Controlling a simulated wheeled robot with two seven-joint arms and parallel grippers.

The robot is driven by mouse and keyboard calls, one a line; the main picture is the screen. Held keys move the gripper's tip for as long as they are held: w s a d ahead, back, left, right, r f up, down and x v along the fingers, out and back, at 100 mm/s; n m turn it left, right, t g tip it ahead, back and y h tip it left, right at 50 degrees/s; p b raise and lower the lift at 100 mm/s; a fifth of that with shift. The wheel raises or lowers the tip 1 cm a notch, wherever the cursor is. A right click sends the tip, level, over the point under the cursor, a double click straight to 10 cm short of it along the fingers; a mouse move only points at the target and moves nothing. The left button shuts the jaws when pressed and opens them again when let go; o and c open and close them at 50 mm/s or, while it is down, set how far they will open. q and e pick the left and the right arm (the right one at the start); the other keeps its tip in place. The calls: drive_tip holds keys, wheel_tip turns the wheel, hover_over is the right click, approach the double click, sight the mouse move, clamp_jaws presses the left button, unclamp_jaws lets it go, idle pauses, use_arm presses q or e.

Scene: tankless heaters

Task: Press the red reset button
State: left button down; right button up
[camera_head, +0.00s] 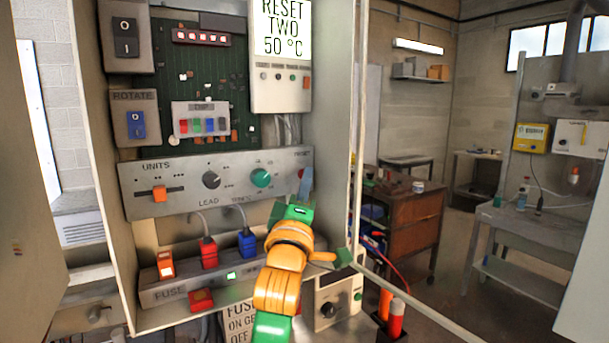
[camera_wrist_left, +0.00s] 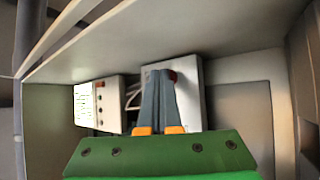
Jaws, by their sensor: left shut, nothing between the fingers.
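The red reset button (camera_wrist_left: 173,76) shows in the left wrist view on the face of the light grey control panel (camera_wrist_left: 190,95), just beyond and right of the fingertips. In the head view that panel (camera_head: 205,200) runs across the open cabinet, and the button's place at its right end is mostly hidden by my fingers. My left gripper (camera_head: 304,180) is shut and empty, its tips close in front of the panel there. It also shows in the left wrist view (camera_wrist_left: 158,72). I cannot tell whether the tips touch the button. My right gripper is in neither view.
The panel also carries an orange slider (camera_head: 159,193), a black knob (camera_head: 211,180) and a green knob (camera_head: 260,178). A display box (camera_head: 281,75) reads RESET TWO 50 °C. A fuse rail (camera_head: 175,290) lies below. The cabinet's right wall (camera_head: 335,120) stands close beside my gripper.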

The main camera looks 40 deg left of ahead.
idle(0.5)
use_arm(q)
drive_tip(key=shift+s+d+f, duration=0.1)
drive_tip(key=shift+s+d, duration=0.15)
drive_tip(key=shift+d, duration=0.35)
drive_tip(key=shift+d, duration=0.1)
drive_tip(key=d, duration=0.1)
drive_tip(key=s+d, duration=0.1)
drive_tip(key=d, duration=0.1)
drive_tip(key=s+d, duration=0.1)
drive_tip(key=shift+d, duration=0.25)
drive_tip(key=shift+a, duration=0.1)
idle(0.5)
